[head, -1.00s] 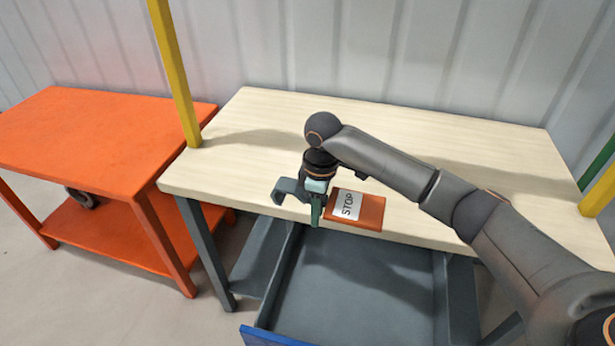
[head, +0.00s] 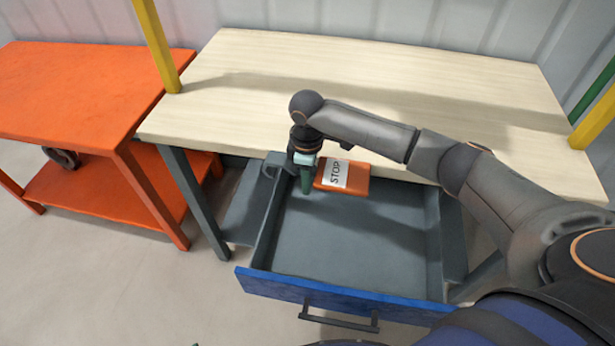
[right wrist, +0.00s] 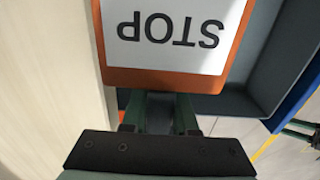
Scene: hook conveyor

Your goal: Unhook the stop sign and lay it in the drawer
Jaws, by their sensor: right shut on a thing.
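The stop sign (head: 357,180) is a flat orange plate with a white STOP label. In the head view it is held out over the back of the open drawer (head: 345,240), near the table's front edge. My right gripper (head: 306,184) is shut on the sign's left edge. In the right wrist view the sign (right wrist: 165,78) fills the top middle, with the lettering upside down, and the green fingers (right wrist: 160,112) meet its near edge. The drawer is grey inside with a blue front and looks empty. My left gripper is not seen in the head view.
The pale wooden tabletop (head: 380,95) is clear. Yellow posts (head: 157,45) rise at its sides. An orange table (head: 70,90) with a lower shelf stands at the left. The drawer's blue front (head: 340,300) has a dark handle.

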